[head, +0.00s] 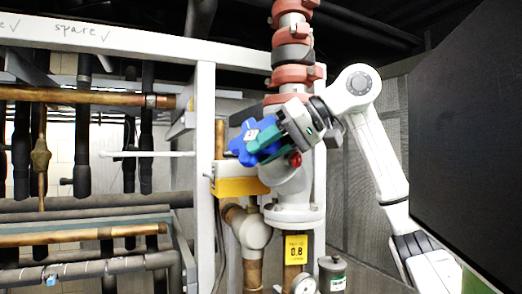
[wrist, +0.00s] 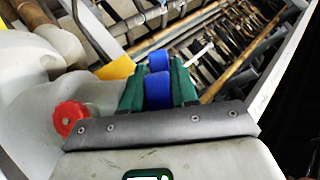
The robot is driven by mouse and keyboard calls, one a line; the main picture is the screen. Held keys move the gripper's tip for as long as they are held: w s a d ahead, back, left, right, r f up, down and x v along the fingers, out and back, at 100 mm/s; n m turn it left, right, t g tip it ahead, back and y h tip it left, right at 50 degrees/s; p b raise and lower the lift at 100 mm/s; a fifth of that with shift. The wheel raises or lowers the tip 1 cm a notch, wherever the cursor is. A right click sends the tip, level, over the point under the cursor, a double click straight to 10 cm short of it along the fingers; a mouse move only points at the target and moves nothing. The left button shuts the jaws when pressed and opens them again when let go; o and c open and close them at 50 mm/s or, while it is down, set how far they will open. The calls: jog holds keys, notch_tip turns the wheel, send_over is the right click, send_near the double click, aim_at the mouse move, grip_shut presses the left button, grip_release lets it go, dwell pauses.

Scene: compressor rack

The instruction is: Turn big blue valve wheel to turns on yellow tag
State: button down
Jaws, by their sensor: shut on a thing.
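The big blue valve wheel (head: 239,148) is in the middle of the head view, in front of a pale pipe fitting. My gripper (head: 262,142) reaches it from the right, and its green fingers are shut on the wheel's rim. In the wrist view, blue parts of the wheel (wrist: 158,92) show between the two green fingers of my gripper (wrist: 158,84). The gripper hides part of the wheel. The yellow tag (head: 296,249) hangs on the pipe below and reads 0.8; its smaller print is not legible.
A red knob (head: 295,160) sits close beside my gripper and also shows in the wrist view (wrist: 70,117). A yellow box (head: 238,181) lies just below the wheel. White frame posts and copper pipes (head: 80,96) stand left. A large dark panel (head: 470,150) fills the right.

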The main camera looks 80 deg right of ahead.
jog(key=shift+s+d+r+n+g+y, duration=0.15)
jog(key=shift+r+n+g+y, duration=0.1)
jog(key=shift+g+y, duration=0.35)
jog(key=shift+s+r+n+g+y, duration=0.15)
jog(key=shift+r+n+g+y, duration=0.1)
jog(key=shift+g+y, duration=0.35)
jog(key=c, duration=1)
grip_release()
jog(key=shift+o, duration=0.2)
jog(key=shift+d, duration=0.1)
jog(key=v, duration=1)
jog(key=shift+r, duration=0.35)
jog(key=shift+s, duration=0.1)
